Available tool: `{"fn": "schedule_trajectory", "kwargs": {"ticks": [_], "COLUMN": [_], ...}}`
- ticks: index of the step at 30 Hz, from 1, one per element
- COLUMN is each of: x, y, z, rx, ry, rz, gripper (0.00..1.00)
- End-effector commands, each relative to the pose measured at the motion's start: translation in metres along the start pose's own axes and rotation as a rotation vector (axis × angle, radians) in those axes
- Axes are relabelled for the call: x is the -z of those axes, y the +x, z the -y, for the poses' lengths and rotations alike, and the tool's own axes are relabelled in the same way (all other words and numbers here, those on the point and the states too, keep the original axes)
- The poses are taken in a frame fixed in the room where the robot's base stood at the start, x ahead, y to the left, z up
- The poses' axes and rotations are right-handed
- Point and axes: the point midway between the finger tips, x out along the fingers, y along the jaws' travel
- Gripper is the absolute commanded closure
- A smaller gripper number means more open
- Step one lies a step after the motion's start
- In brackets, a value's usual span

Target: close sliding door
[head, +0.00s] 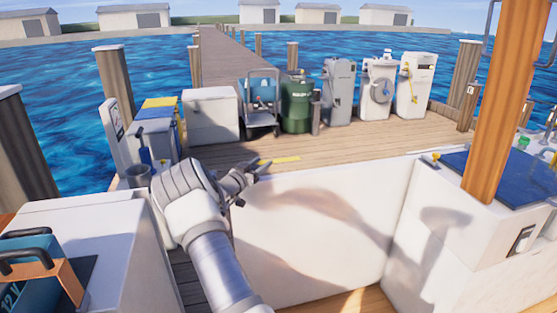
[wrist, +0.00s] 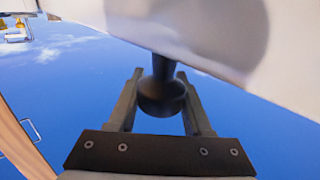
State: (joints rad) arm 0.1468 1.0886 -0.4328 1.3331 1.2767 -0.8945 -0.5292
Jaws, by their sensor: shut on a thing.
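The sliding door (head: 320,225) looks to be the white panel across the middle of the head view. Its left end stands apart from the white cabinet at left, with dock planks showing through the gap. A dark round knob (wrist: 162,95) on a short stem sticks out from the white panel (wrist: 200,25) in the wrist view. My gripper (wrist: 160,75) has a finger on each side of the knob and is shut on it. In the head view my gripper (head: 257,170) is at the panel's upper left; the knob is hidden there.
A white cabinet (head: 120,235) with a blue battery (head: 35,268) stands at left. A white console (head: 465,225) and a wooden post (head: 508,90) stand at right. Beyond the panel, a dock holds a green drum (head: 297,103), a cart and several machines.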

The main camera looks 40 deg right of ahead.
Motion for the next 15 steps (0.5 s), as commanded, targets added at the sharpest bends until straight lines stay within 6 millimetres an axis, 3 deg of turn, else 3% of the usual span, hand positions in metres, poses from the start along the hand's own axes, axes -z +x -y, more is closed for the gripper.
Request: {"fn": "schedule_trajectory", "kwargs": {"ticks": [1, 3, 15], "x": [0.000, -0.001, -0.004], "y": [-0.016, -0.035, -0.130], "z": [0.018, 0.035, 0.130], "rx": [0.012, 0.011, 0.007], "ry": [0.001, 0.001, 0.002], "rz": [0.005, 0.006, 0.006], "gripper": [1.00, 1.00, 1.00]}}
